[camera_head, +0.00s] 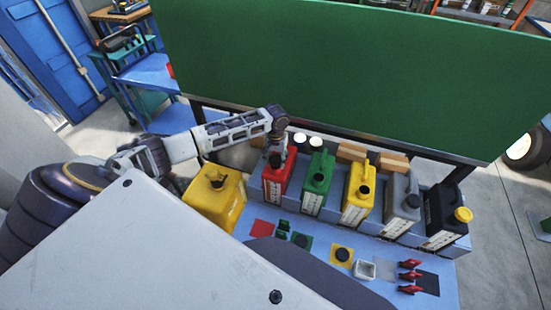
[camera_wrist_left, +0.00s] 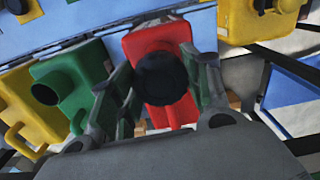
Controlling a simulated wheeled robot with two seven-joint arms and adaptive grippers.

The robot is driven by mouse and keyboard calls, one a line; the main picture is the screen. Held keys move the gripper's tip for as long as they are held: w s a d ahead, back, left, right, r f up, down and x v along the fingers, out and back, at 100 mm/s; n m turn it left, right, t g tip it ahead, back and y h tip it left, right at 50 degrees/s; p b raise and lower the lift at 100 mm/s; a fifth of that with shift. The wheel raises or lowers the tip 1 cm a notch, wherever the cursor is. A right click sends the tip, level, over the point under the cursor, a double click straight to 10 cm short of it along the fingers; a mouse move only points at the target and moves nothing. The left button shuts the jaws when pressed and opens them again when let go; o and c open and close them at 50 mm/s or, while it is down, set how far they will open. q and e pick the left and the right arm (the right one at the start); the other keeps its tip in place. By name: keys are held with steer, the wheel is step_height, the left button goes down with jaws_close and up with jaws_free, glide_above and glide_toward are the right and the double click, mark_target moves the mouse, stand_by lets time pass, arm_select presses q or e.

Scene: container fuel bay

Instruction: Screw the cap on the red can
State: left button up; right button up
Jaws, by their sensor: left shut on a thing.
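The red can (camera_head: 276,185) stands in the row on the bench, at the left of the green can. My left gripper (camera_head: 276,160) is over its top. In the left wrist view, its two fingers are on either side of a round black cap (camera_wrist_left: 162,77), shut on it. The cap is over the top of the red can (camera_wrist_left: 152,40). Whether its thread is engaged is hidden. The red square (camera_head: 264,228) on the bench is bare. My right gripper is not in view.
A yellow can (camera_head: 216,195) stands close at the left. Green (camera_head: 317,184), yellow (camera_head: 358,195), grey (camera_head: 401,205) and black (camera_head: 443,215) cans stand at the right. Black caps lie on the green and yellow squares. A green panel (camera_head: 340,70) rises behind.

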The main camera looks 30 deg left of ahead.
arm_select(q)
steer(key=shift+f+p, duration=0.5)
steer(key=shift+f, duration=0.45)
stand_by(1.4)
